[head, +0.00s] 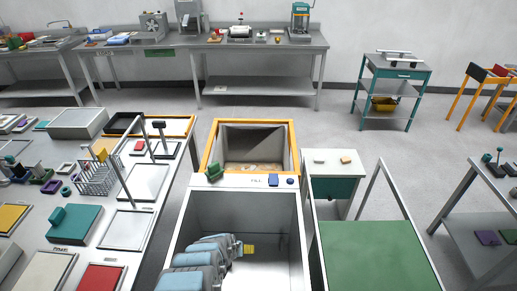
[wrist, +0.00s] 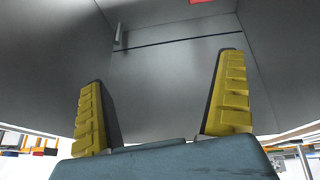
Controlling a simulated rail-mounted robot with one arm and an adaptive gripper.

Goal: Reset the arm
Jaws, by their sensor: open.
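My gripper (wrist: 160,100) shows in the wrist view with its two yellow-padded fingers spread wide apart. Nothing is between them. Grey metal walls (wrist: 170,60) with a dark seam lie beyond the fingertips. In the head view my blue-grey arm lies low inside the open grey metal chamber (head: 285,225). One yellow fingertip of my gripper (head: 248,249) shows at its end, pointing right. The other finger is hard to make out there.
Beyond the chamber stands an orange-framed opening (head: 293,145). A panelled bench (head: 125,228) with a wire rack (head: 97,178) is on the left. A green-topped table (head: 375,258) is on the right. A long grey workbench (head: 185,42) stands at the back wall.

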